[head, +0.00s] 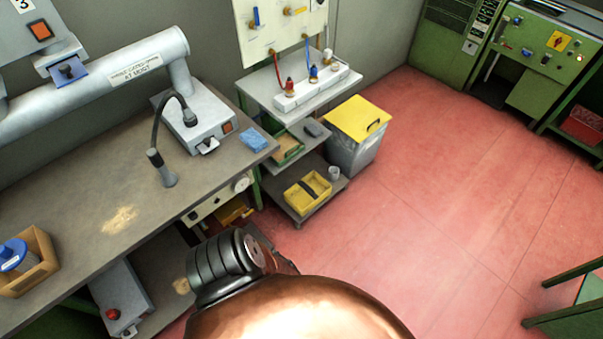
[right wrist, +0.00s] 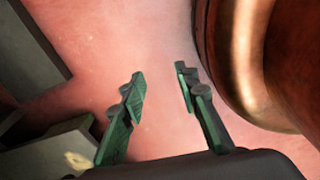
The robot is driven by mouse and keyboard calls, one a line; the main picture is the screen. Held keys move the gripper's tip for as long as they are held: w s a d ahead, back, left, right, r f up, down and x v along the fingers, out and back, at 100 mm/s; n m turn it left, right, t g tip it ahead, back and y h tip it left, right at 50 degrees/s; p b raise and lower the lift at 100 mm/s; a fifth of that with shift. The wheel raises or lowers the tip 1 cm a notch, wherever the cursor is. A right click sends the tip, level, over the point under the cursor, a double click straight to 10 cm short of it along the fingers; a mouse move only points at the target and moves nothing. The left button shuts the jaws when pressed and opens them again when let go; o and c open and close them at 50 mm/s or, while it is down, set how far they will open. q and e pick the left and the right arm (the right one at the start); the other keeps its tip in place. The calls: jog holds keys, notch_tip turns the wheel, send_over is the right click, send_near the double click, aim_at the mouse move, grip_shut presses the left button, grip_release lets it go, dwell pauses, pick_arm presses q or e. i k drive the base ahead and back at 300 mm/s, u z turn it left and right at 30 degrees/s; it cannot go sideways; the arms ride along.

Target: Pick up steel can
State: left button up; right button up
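A small light-grey, can-like cylinder (head: 334,173) stands at the right end of the low shelf in the head view, beside a yellow tray. It may be the steel can; it is too small to tell its metal. My right gripper (right wrist: 160,92) shows in the right wrist view with its two green fingers apart and nothing between them. Reddish floor lies beyond the fingers, and no can shows there. My left gripper is in neither view. A copper-coloured part of my arm covers the bottom middle of the head view.
A workbench (head: 80,215) fills the left, with a wooden box (head: 38,268) on it. A yellow tray (head: 307,192) sits on the low shelf. A yellow-lidded bin (head: 352,153) stands behind. Red floor (head: 450,190) is open at right.

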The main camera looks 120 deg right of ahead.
aim_at(334, 171)
jog(key=z, duration=4.1)
jog(key=i, duration=1.4)
jog(key=u, duration=0.85)
